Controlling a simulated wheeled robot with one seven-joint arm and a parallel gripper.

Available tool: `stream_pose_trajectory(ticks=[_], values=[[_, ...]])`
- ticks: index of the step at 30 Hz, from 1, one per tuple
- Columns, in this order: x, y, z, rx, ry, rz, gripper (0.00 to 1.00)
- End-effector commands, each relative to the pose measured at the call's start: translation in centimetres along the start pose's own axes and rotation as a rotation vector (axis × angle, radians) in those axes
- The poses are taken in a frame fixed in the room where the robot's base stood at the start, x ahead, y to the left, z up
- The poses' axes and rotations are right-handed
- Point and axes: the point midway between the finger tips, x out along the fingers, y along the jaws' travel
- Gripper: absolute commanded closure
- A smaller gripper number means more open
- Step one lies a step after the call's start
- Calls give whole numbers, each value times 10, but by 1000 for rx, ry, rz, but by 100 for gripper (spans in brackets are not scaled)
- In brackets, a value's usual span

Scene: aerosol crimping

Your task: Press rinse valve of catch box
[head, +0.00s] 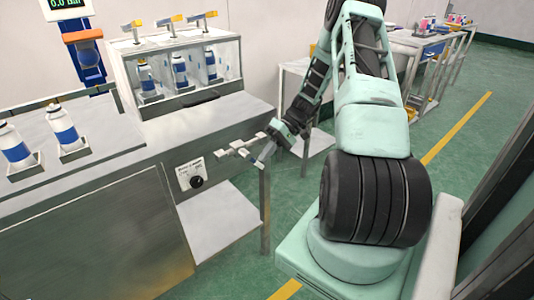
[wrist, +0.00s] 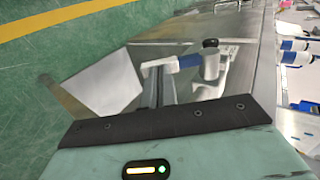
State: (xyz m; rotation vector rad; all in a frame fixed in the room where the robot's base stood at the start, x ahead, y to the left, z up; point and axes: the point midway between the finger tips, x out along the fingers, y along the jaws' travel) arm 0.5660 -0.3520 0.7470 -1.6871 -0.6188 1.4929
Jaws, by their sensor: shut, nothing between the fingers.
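A black round knob (head: 197,182) sits on a small pale labelled plate (head: 188,172) on the bench front, below the catch box. The label is too small to read surely; I take the knob for the rinse valve. The clear-fronted catch box (head: 222,50) stands on the bench and holds several blue-and-white cans. My gripper (head: 234,151) is shut and empty, in front of the bench, to the right of the knob and slightly above it, apart from it. In the wrist view, my gripper (wrist: 183,64) shows with a dark knob-like thing (wrist: 210,43) just beyond it.
More cans (head: 68,132) stand in holders on the left bench. A lower shelf (head: 218,225) juts out beneath the knob. A bench leg (head: 265,210) stands near my gripper. The green floor (head: 465,130) at right is open.

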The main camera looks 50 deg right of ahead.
Motion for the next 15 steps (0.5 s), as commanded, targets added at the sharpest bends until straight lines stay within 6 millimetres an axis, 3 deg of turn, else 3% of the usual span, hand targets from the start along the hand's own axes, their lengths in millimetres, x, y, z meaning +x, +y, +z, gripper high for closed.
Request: stream_pose_trajectory(ticks=[15], values=[[36,14,0,2,0,-463,100]])
